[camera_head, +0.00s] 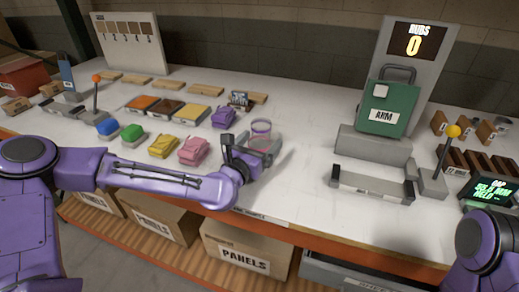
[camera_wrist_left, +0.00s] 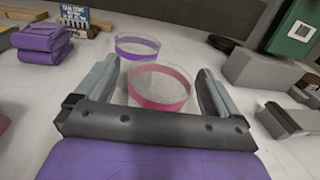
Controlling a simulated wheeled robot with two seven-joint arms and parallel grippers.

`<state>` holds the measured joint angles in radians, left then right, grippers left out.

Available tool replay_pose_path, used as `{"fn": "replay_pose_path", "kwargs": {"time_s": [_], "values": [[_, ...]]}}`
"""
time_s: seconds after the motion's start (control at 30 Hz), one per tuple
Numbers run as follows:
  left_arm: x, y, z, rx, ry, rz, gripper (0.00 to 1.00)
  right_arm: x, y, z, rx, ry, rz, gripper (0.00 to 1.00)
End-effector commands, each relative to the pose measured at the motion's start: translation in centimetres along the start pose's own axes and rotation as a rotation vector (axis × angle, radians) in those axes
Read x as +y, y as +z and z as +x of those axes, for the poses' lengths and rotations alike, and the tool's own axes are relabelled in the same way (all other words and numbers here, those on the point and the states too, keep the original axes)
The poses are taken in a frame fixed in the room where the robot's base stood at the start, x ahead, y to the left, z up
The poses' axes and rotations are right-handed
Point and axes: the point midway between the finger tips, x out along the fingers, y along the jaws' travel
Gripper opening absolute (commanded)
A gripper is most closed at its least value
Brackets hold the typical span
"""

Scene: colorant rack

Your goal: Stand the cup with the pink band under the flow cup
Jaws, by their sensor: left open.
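The cup with the pink band (camera_wrist_left: 160,88) is clear and upright on the white table. In the left wrist view it stands between the two fingers of my left gripper (camera_wrist_left: 158,74), with a gap to the finger on the right. My left gripper (camera_head: 256,152) is open and low over the table in the head view, partly hiding the clear cups. A second clear cup with a purple band (camera_wrist_left: 137,46) stands just behind; it also shows in the head view (camera_head: 261,127). I cannot make out the flow cup for certain. My right gripper is out of view.
Pink (camera_head: 193,150) and purple (camera_head: 223,117) folded packs lie left of the cups. A grey stand with a green block (camera_head: 388,105) and a low grey bracket (camera_head: 372,187) are to the right. The table between cups and stand is mostly clear.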

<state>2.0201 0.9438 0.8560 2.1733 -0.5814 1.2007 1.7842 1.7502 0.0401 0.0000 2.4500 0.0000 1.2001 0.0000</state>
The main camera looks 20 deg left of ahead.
Motion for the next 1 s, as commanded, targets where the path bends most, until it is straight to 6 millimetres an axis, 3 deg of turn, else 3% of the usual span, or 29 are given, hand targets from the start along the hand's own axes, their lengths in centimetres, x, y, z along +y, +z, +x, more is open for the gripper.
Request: {"fn": "replay_pose_path", "kwargs": {"time_s": [0.07, 0.1, 0.23, 0.27, 0.37, 0.4, 0.7, 0.87, 1.0], "values": [[0.0, 0.0, 0.0, 0.000, 0.000, 0.000, 0.96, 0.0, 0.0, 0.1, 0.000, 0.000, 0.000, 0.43], [0.0, 0.0, 0.0, 0.000, 0.000, 0.000, 0.89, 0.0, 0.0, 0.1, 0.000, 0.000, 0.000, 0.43], [0.0, 0.0, -0.1, 0.000, 0.000, 0.000, 0.47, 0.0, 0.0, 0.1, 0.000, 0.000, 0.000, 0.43], [0.0, 0.0, -0.1, 0.000, 0.000, 0.000, 0.42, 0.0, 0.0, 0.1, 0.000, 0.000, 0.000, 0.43], [0.0, -0.1, -0.1, 0.000, 0.000, 0.000, 0.41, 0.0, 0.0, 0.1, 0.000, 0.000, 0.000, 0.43], [0.0, -0.1, -0.1, 0.000, 0.000, 0.000, 0.36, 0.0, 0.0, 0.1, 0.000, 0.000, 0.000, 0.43], [0.0, 0.5, -0.1, -0.001, 0.000, 0.000, 0.36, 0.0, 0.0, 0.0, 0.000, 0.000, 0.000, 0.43], [-0.2, 2.9, -0.1, -0.005, -0.001, 0.000, 0.36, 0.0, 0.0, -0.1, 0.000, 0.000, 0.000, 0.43], [-2.2, 6.0, -1.8, -0.007, -0.006, -0.001, 0.36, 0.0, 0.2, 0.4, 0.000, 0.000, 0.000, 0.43]]}}
